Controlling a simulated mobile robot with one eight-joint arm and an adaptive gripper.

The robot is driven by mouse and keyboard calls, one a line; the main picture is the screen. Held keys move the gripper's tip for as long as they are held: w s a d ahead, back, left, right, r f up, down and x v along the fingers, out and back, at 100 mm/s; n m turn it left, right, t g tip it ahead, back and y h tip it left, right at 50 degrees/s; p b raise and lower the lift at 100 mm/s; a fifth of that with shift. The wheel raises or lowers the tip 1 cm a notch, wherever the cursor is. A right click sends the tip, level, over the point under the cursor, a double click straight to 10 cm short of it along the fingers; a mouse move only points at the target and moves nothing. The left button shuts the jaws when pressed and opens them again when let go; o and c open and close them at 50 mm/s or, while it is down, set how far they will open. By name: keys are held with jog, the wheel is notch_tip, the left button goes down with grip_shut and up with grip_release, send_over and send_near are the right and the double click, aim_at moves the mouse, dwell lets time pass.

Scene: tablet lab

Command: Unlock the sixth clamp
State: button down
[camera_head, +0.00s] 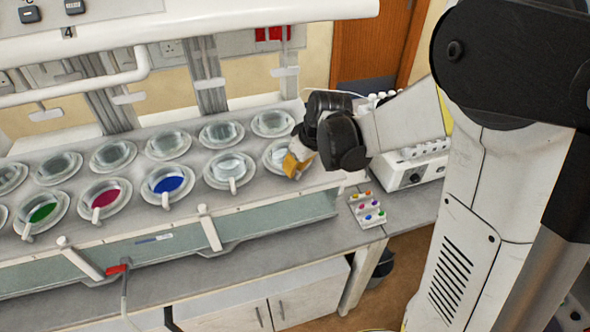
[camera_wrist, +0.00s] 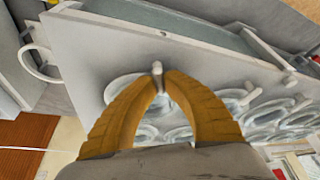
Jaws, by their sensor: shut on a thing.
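My gripper (camera_head: 298,168) with yellow-orange fingers is at the rightmost vessel (camera_head: 275,152) of the front row on the grey bench unit. In the wrist view my gripper (camera_wrist: 164,76) has its fingertips closed around a small white clamp handle (camera_wrist: 157,67). The handle's tip shows between the fingertips; the rest of the clamp is mostly hidden by the fingers. The vessel's round rim (camera_wrist: 122,92) lies beyond the left finger. The neighbouring front-row vessel (camera_head: 230,167) has its white clamp handle (camera_head: 233,186) pointing toward the front.
Blue (camera_head: 168,185), magenta (camera_head: 104,197) and green (camera_head: 42,212) vessels stand further left, with a back row behind. A small rack of coloured pieces (camera_head: 368,210) lies right of the unit. A white device (camera_head: 415,170) stands behind my arm. A shelf (camera_head: 180,22) overhangs the bench.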

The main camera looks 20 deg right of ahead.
jog(key=shift+n, duration=0.3)
jog(key=c, duration=1.5)
grip_release()
